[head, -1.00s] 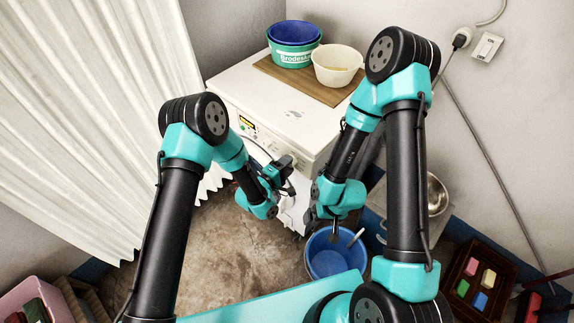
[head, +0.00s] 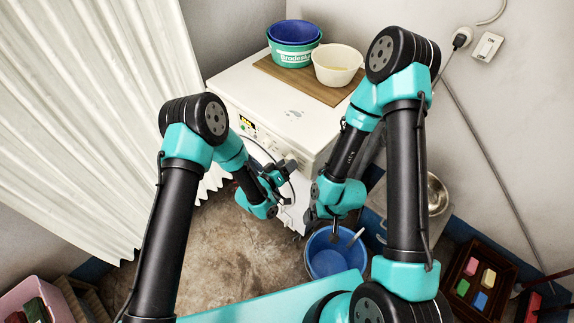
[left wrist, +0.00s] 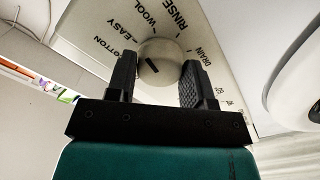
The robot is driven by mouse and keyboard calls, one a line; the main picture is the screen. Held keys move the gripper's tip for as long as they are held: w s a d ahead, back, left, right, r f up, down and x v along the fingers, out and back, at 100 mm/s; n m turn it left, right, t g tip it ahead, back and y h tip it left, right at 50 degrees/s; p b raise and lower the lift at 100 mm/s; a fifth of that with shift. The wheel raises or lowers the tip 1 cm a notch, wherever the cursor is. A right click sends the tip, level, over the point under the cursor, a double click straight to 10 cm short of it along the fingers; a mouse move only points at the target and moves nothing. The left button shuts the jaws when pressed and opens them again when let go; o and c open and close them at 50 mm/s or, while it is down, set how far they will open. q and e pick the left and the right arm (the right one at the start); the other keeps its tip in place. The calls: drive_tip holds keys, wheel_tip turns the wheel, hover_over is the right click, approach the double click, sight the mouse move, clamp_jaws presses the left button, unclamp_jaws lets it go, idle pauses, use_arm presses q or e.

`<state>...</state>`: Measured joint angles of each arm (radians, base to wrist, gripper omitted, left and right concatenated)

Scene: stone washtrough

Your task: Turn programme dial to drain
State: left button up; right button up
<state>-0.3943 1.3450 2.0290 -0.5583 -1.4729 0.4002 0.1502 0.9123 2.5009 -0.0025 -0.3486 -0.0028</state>
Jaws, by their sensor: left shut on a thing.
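The programme dial (left wrist: 160,63) is a round pale knob in the left wrist view, with a dark pointer mark toward the upper left, on the COTTON and EASY side. The DRAIN label (left wrist: 205,52) is to its right. My left gripper (left wrist: 158,80) is shut on the dial, one black finger on each side. In the head view my left gripper (head: 284,172) is at the front of the white washing machine (head: 283,112) and hides the dial. My right gripper (head: 335,233) hangs down over the blue basin; its jaws are too small to read.
A blue basin (head: 322,262) stands on the floor below my right gripper. On the machine, a wooden board (head: 312,84) holds stacked tubs (head: 293,45) and a cream bowl (head: 338,65). A tray of coloured blocks (head: 478,276) is at the lower right.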

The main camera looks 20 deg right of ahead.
use_arm(q)
drive_tip(key=m, duration=1.9)
drive_tip(key=shift+w+a+m, duration=0.1)
drive_tip(key=shift+w+m, duration=0.05)
drive_tip(key=shift+m, duration=0.25)
drive_tip(key=o, duration=0.9)
drive_tip(key=shift+a, duration=0.1)
drive_tip(key=v, duration=1.7)
